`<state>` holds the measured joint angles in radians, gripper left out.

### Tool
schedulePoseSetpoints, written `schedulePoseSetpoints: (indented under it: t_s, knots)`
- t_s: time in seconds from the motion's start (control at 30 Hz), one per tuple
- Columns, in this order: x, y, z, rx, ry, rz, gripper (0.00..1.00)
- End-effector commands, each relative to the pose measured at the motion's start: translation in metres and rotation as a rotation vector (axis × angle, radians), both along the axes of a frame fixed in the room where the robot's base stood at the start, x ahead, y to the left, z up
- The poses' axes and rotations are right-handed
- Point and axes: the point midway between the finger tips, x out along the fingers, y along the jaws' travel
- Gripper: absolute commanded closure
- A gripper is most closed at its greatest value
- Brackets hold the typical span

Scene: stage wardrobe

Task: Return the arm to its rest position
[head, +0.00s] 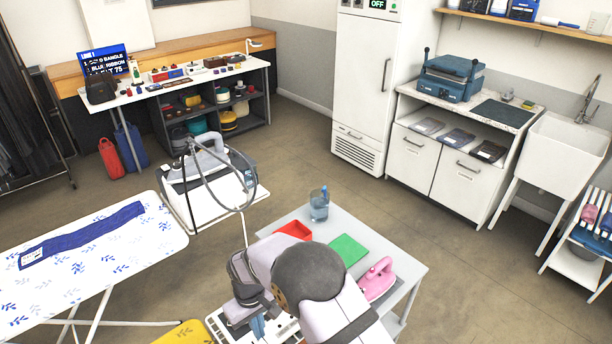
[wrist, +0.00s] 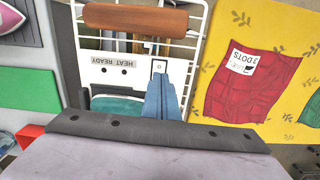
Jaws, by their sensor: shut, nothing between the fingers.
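My gripper (head: 258,326) is at the bottom of the head view, in front of the small grey table (head: 411,262). Its blue fingers also show in the wrist view (wrist: 160,98), closed together and empty. They point over a white wire rack (wrist: 199,20) with a brown wooden handle (wrist: 135,18) and a plate reading "HEAT READY" (wrist: 122,72). I cannot tell whether the fingertips touch the rack. My own arm hides part of the rack and the table in the head view.
The grey table carries a pink iron (head: 378,279), a green mat (head: 348,250), a red tray (head: 294,230) and a water jug (head: 319,206). A yellow board (wrist: 252,132) with a red cloth (wrist: 254,85) lies beside the rack. A white ironing board (head: 110,255) stands left. Open floor lies beyond.

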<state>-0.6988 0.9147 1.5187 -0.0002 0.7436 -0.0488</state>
Motion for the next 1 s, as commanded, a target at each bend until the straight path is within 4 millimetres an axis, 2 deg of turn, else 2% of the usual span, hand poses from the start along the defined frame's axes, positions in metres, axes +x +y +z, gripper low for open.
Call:
schedulePoseSetpoints:
  t_s: [0.13, 0.2, 0.3, 0.5, 0.7, 0.8, 0.87, 1.0]
  knots:
    - [-0.049, -0.041, -0.025, -0.087, 0.1, -0.015, 1.0]
    - [-0.078, -0.066, -0.028, -0.131, 0.15, -0.024, 1.0]
    - [-0.112, -0.1, -0.014, -0.173, 0.199, -0.046, 1.0]
    - [-0.155, -0.172, 0.033, -0.191, 0.246, -0.173, 1.0]
    - [-0.181, -0.226, 0.075, -0.152, 0.23, -0.33, 1.0]
    - [-0.185, -0.245, 0.092, -0.117, 0.194, -0.419, 1.0]
    - [-0.183, -0.255, 0.101, -0.093, 0.163, -0.47, 1.0]
    - [-0.161, -0.272, 0.125, -0.03, 0.056, -0.587, 1.0]
